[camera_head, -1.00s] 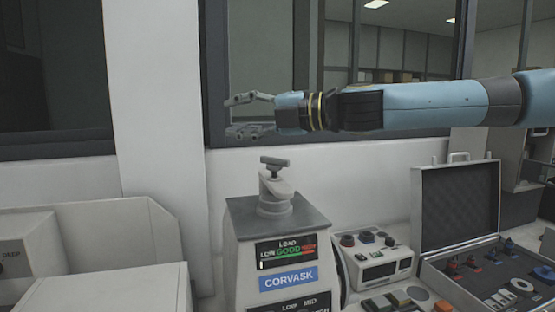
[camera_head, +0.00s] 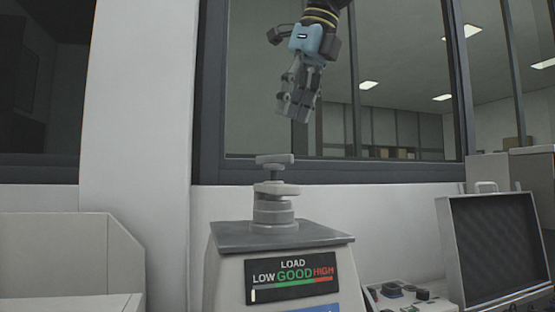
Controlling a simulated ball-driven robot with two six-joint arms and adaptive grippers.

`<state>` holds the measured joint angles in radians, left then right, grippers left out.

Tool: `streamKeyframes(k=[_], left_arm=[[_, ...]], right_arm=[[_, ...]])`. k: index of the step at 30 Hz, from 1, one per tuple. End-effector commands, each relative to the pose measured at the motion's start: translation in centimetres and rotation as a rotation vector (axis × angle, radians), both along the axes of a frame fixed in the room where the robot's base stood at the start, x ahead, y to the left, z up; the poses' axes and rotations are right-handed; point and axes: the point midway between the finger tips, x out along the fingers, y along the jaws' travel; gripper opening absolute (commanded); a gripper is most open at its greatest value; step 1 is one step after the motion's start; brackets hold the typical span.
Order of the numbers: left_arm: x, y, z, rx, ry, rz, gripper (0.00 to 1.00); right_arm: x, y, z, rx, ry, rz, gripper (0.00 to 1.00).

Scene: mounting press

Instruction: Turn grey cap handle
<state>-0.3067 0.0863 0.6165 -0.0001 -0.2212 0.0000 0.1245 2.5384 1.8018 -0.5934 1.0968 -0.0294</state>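The grey cap (camera_head: 275,208) sits on top of the mounting press (camera_head: 280,238). Its T-shaped handle (camera_head: 275,160) stands up from it, with the crossbar lying about level. The load display (camera_head: 291,276) is on the press front and reads LOW, GOOD, HIGH, with a short pale mark at the low end. My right gripper (camera_head: 296,112) hangs from above, pointing down, a little right of the handle and apart from it. It holds nothing that I can see; its fingers overlap in this view, so its opening is unclear. My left gripper is out of view.
An open case (camera_head: 490,245) with dark foam in its lid stands at the right. A control box (camera_head: 405,297) with dark knobs is beside the press. A pale bin (camera_head: 70,250) stands at the left. A window wall is behind.

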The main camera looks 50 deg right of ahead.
Motion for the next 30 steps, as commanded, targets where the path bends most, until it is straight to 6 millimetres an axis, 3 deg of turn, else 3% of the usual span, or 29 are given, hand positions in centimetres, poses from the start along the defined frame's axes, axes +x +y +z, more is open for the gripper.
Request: streamKeyframes(k=[3, 10, 15, 23, 30], left_arm=[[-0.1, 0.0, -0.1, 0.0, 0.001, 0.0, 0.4], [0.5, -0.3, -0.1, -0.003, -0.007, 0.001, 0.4], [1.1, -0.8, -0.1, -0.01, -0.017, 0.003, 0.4], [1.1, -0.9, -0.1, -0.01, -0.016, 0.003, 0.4], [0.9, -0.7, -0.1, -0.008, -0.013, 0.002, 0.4]], right_arm=[[0.9, 0.2, -2.5, 0.002, 0.005, 0.002, 0.35], [2.5, 0.5, -6.2, 0.003, 0.004, 0.002, 0.35], [3.0, 0.5, -7.4, 0.003, 0.0, 0.001, 0.35], [3.1, 0.5, -7.5, 0.004, 0.0, 0.002, 0.35], [3.1, 0.6, -7.5, 0.004, 0.0, 0.002, 0.07]])
